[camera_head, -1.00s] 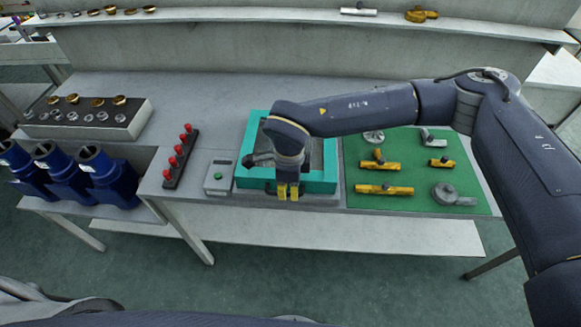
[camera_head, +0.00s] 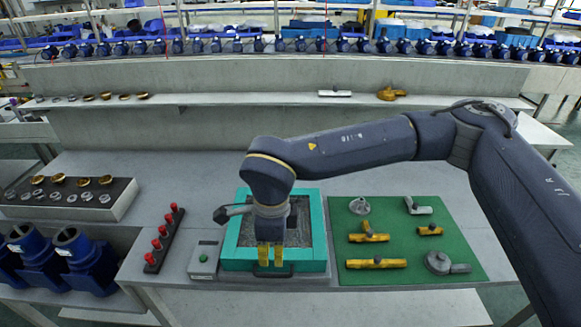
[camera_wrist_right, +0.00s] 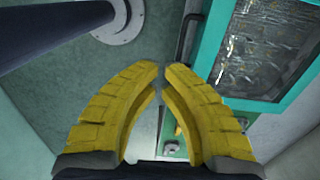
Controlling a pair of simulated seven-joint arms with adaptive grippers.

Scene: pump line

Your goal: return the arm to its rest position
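My right arm comes in from the right in the head view and reaches left over the bench. My right gripper (camera_head: 270,255) has yellow fingers pointing down at the front edge of the teal-framed tray (camera_head: 318,235). In the right wrist view the gripper (camera_wrist_right: 164,72) shows its two fingertips a little apart with nothing between them. The tray's teal frame (camera_wrist_right: 207,55) and its shiny grey inside are at the upper right there. Whether the fingers touch the tray, I cannot tell. My left gripper is not in view.
A green mat (camera_head: 405,220) with yellow and grey fittings lies right of the tray. Left of it are a green-button box (camera_head: 204,258), a strip of red knobs (camera_head: 165,240), a rack of rings (camera_head: 60,205) and blue pump housings (camera_head: 85,262). A shelf (camera_head: 240,99) runs behind.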

